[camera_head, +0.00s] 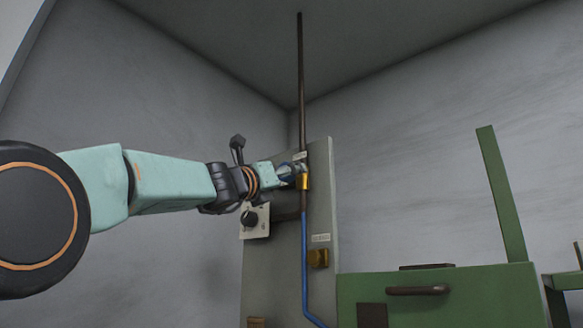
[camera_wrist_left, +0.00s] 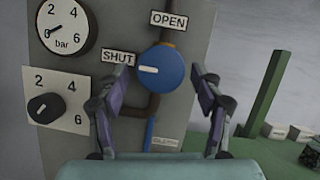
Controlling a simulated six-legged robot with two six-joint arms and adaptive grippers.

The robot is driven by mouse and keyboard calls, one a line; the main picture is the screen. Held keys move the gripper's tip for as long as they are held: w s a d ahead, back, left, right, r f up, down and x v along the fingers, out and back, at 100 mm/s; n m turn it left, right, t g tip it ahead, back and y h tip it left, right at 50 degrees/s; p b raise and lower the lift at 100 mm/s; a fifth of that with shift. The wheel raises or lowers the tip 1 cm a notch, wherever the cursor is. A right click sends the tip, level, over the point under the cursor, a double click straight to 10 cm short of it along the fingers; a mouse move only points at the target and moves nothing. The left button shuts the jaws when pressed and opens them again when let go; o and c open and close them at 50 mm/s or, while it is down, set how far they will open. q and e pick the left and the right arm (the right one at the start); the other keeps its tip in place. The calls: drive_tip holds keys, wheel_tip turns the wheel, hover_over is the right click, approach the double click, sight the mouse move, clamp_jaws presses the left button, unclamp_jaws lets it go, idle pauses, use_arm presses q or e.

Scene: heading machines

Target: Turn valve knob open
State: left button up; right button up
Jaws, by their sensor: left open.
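The valve knob (camera_wrist_left: 160,70) is round and blue, with a white mark pointing left toward the SHUT label (camera_wrist_left: 118,57). The OPEN label (camera_wrist_left: 169,20) is above it. In the left wrist view my left gripper (camera_wrist_left: 155,76) is open, with one finger on each side of the knob; I cannot tell whether they touch it. In the head view my left gripper (camera_head: 288,174) reaches the panel beside the brass valve body (camera_head: 303,181) and largely hides the knob. My right gripper is not in view.
The grey panel (camera_head: 323,220) carries a pressure gauge (camera_wrist_left: 63,25) and a black dial (camera_wrist_left: 44,108) left of the knob. A dark pipe (camera_head: 301,80) rises above the valve and a blue pipe (camera_head: 305,265) runs below. A green machine (camera_head: 470,295) stands at the lower right.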

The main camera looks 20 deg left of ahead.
use_arm(q)
drive_tip(key=shift+w+r+p, duration=0.25)
drive_tip(key=shift+w+p, duration=0.05)
drive_tip(key=shift+w, duration=0.15)
drive_tip(key=shift+w+r+p, duration=0.2)
drive_tip(key=shift+w+p, duration=0.1)
drive_tip(key=shift+w, duration=0.15)
drive_tip(key=shift+d+r, duration=0.1)
drive_tip(key=shift+r, duration=0.1)
drive_tip(key=shift+s+d+r+p, duration=0.15)
drive_tip(key=shift+d+p, duration=0.15)
drive_tip(key=shift+d, duration=0.2)
drive_tip(key=shift+w+a+f, duration=0.2)
drive_tip(key=shift+w, duration=0.25)
drive_tip(key=shift+w+a+f, duration=0.1)
drive_tip(key=shift+w+a, duration=0.05)
drive_tip(key=shift+a, duration=0.1)
drive_tip(key=shift+c, duration=1.3)
drive_tip(key=shift+s+d+r, duration=0.2)
drive_tip(key=shift+s+d, duration=0.1)
drive_tip(key=shift+s, duration=0.05)
drive_tip(key=c, duration=0.4)
drive_tip(key=shift+a, duration=0.1)
drive_tip(key=c, duration=0.6)
